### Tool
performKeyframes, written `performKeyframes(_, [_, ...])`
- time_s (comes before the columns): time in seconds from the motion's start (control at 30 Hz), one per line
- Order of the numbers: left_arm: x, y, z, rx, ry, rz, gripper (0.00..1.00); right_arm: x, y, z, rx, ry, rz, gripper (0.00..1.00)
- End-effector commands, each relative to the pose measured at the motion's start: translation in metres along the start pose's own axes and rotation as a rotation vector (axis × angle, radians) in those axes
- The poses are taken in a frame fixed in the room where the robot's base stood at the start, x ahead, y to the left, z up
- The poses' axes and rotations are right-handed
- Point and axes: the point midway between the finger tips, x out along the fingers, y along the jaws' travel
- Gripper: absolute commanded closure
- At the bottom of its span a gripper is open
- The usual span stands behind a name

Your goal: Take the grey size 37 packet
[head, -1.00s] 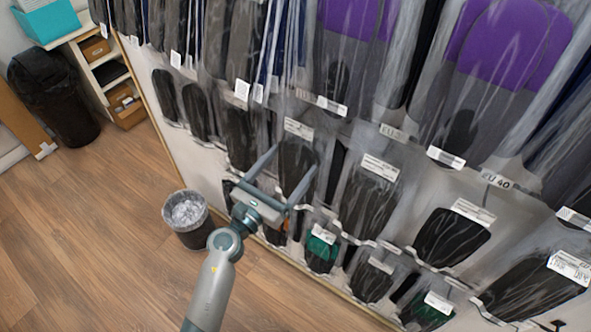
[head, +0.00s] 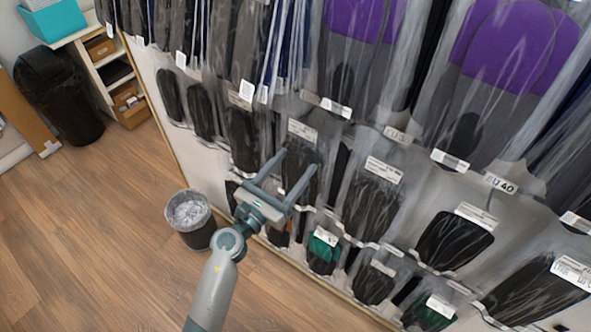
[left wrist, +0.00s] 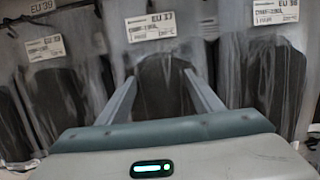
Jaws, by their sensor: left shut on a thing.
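The size 37 packet (head: 302,143) is a clear bag with a dark grey insole and a white label, hanging in the wall rack. In the left wrist view the packet (left wrist: 161,92) is labelled EU 37 and lies between my two fingers. My left gripper (head: 298,160) is shut on this packet, with a finger on each side of it. The packet still hangs in its row. Its lower part is partly hidden by the gripper. My right gripper is not in view.
Similar packets hang close on both sides, including one labelled EU 36 (left wrist: 275,75) and one labelled EU 39 (left wrist: 55,85). Packets with green insoles (head: 323,250) hang below. A waste bin (head: 191,218) stands on the floor by the rack.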

Motion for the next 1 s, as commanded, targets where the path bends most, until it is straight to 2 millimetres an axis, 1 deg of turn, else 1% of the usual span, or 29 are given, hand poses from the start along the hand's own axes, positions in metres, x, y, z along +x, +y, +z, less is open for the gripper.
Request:
performKeyframes(0.17, [0.001, 0.0, 0.007, 0.002, -0.002, -0.001, 0.76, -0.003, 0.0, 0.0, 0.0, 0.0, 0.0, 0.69])
performKeyframes(0.3, [0.001, 0.0, 0.018, 0.001, -0.001, -0.001, 0.76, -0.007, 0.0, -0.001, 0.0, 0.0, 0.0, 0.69])
performKeyframes(0.33, [-0.005, 0.0, 0.015, 0.001, 0.001, -0.001, 0.76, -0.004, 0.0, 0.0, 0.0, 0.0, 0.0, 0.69])
performKeyframes(0.47, [-0.029, 0.0, 0.017, 0.001, 0.001, -0.001, 0.76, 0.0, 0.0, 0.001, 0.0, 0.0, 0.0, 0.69])
performKeyframes(0.8, [-0.108, 0.0, 0.027, 0.002, 0.002, -0.001, 0.76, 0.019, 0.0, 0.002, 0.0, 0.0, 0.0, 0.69])
performKeyframes(0.9, [-0.13, 0.0, 0.03, 0.002, 0.003, -0.001, 0.76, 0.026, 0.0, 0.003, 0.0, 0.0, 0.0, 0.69])
performKeyframes(1.0, [-0.148, -0.001, 0.034, 0.0, 0.001, -0.001, 0.76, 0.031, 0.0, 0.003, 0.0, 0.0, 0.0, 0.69])
